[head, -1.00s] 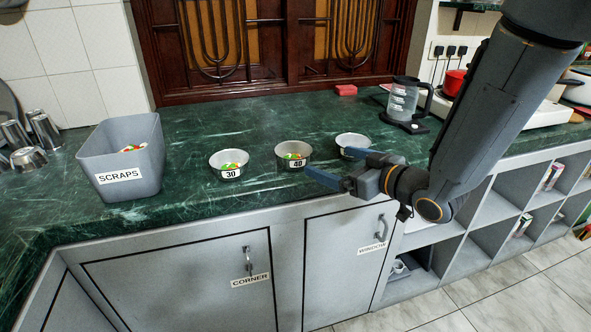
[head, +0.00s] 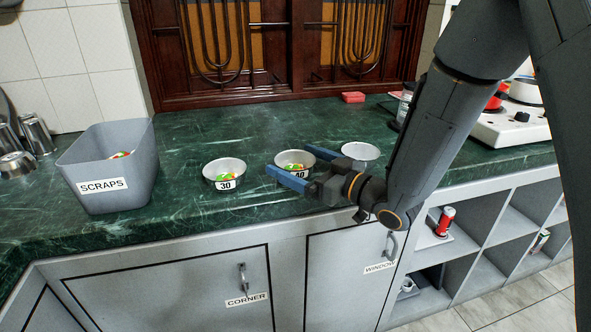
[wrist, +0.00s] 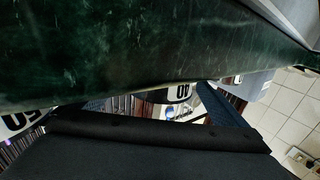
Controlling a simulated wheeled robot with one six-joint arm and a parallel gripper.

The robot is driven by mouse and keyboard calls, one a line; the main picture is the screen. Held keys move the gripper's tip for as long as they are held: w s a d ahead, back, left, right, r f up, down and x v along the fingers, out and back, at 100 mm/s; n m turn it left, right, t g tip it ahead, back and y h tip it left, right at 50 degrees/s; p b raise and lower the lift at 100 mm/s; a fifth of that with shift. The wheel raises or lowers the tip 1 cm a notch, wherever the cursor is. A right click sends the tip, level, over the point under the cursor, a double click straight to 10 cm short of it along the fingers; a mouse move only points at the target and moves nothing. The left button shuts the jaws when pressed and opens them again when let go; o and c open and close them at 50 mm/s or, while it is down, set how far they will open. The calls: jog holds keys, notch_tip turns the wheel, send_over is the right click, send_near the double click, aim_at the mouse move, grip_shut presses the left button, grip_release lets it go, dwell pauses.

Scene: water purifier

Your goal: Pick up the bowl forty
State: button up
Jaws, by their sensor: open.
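A bowl labelled 30 (head: 224,172) stands to the left, and another metal bowl (head: 362,152) to the right behind my gripper. A grey SCRAPS bin (head: 105,160) is at the far left. A red block (head: 353,97) lies at the back. The counter between bin and bowls is clear.

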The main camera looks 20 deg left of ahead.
jog(key=shift+w+a, duration=0.2)
jog(key=shift+a, duration=0.15)
jog(key=c, duration=1)
